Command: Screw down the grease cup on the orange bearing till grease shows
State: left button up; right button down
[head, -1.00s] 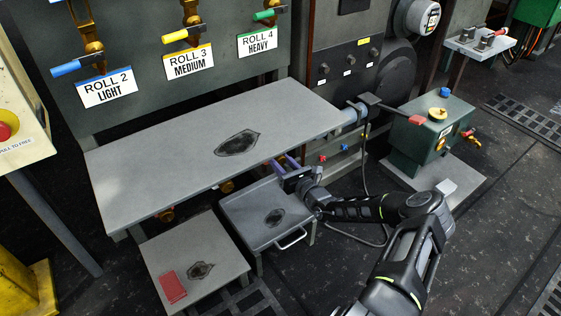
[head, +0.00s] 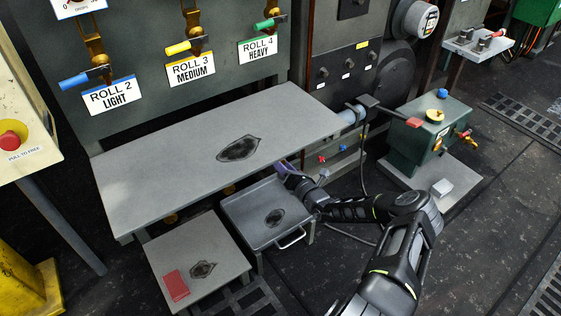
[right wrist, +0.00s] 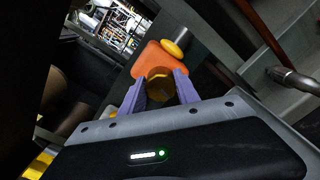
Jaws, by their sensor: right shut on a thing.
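In the right wrist view the orange bearing (right wrist: 152,60) is a rounded orange block just beyond my right fingertips. The brass grease cup (right wrist: 159,94) sits between the two purple fingers of my right gripper (right wrist: 160,85), which is shut on it. The cup's front face shows, and its sides are partly hidden by the fingers. I cannot make out any grease. In the head view my right gripper (head: 284,169) reaches in at the front edge of the long grey table, and the bearing and cup are hidden there. My left gripper is not in view.
A yellow round part (right wrist: 173,48) and a dark shaft lie beside the orange block. The grey tabletop (head: 180,160) overhangs the work. A green gearbox (head: 408,150) stands right.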

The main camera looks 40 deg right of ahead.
jog(key=shift+m, duration=0.6)
jog(key=c, duration=0.9)
grip_release()
jog(key=s+p, duration=0.3)
jog(key=s, duration=0.4)
jog(key=shift+s+a, duration=0.15)
jog(key=shift+s, duration=0.25)
